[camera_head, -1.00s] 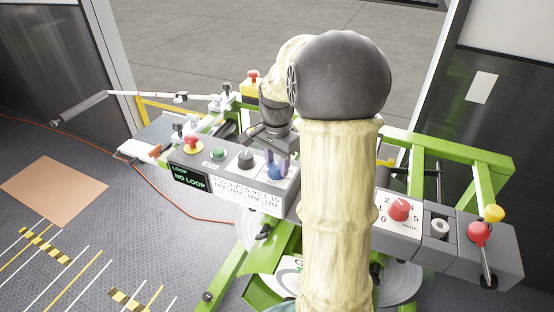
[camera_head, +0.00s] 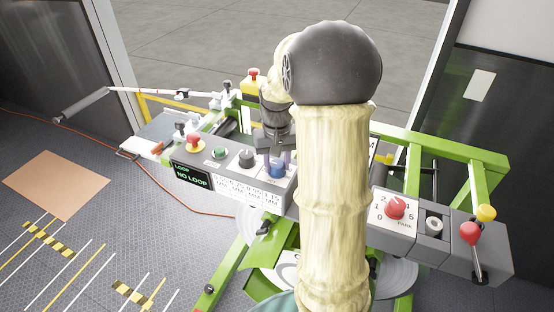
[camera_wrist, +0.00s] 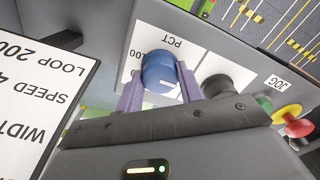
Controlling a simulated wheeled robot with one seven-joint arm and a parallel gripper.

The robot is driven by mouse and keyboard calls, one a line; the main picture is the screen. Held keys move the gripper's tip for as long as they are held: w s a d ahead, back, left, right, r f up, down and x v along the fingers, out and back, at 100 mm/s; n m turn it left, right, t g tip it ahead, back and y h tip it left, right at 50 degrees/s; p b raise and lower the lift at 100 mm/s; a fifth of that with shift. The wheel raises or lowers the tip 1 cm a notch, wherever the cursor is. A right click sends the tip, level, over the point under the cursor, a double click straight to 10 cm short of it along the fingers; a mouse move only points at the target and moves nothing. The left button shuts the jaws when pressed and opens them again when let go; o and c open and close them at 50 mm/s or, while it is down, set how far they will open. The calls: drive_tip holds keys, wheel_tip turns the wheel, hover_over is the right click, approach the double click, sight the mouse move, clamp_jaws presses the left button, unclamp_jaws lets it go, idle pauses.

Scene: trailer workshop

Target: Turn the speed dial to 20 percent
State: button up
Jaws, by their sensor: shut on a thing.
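The speed dial is a blue round knob (camera_head: 277,171) on the grey control box, next to a white label. In the wrist view the blue dial (camera_wrist: 157,70) sits between my two purple fingers, beside the letters PCT and partly hidden scale numbers. A white pointer mark shows on the dial's near side; the exact value it points at cannot be read. My gripper (camera_head: 277,160) is shut on the dial from above, one finger on each side, and it shows in the wrist view too (camera_wrist: 158,88).
A black knob (camera_head: 246,158), a green button (camera_head: 220,153) and a red-yellow emergency button (camera_head: 193,142) stand left of the dial. A red knob (camera_head: 395,208) and a red-ball lever (camera_head: 470,233) stand to the right. My arm hides the middle.

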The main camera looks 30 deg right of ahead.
sight(277, 163)
drive_tip(key=shift+n, duration=1)
drive_tip(key=o, duration=1)
wheel_tip(277, 163, up, 17)
drive_tip(key=b, duration=0.1)
drive_tip(key=shift+r, duration=0.2)
